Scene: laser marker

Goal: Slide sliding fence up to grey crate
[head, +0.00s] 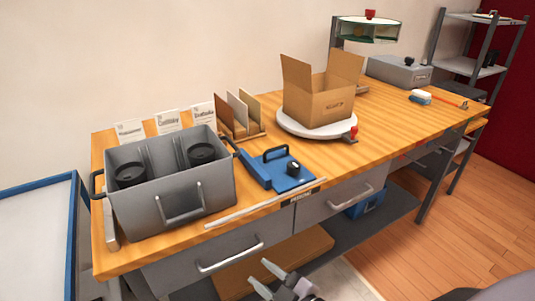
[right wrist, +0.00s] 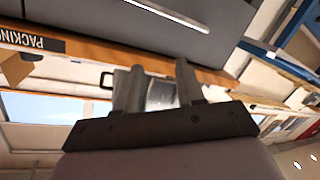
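The grey crate (head: 153,208) stands at the left end of the wooden bench, with two round black items inside. Right beside it is a blue fixture (head: 289,184) with a black handle and a black knob, which looks like the sliding fence. Its long blue bar lies close to the crate's right side; I cannot tell whether they touch. My right gripper (head: 257,271) is open and empty, low in front of the bench and below its drawers. Its two parted fingers also show in the right wrist view (right wrist: 158,82). My left gripper is out of view.
A pale strip (head: 265,203) runs along the bench's front edge. Behind the fixture stands a rack of upright boards (head: 238,112). An open cardboard box (head: 318,102) sits on a white round turntable (head: 290,124). Drawer handles (head: 230,255) stick out in front.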

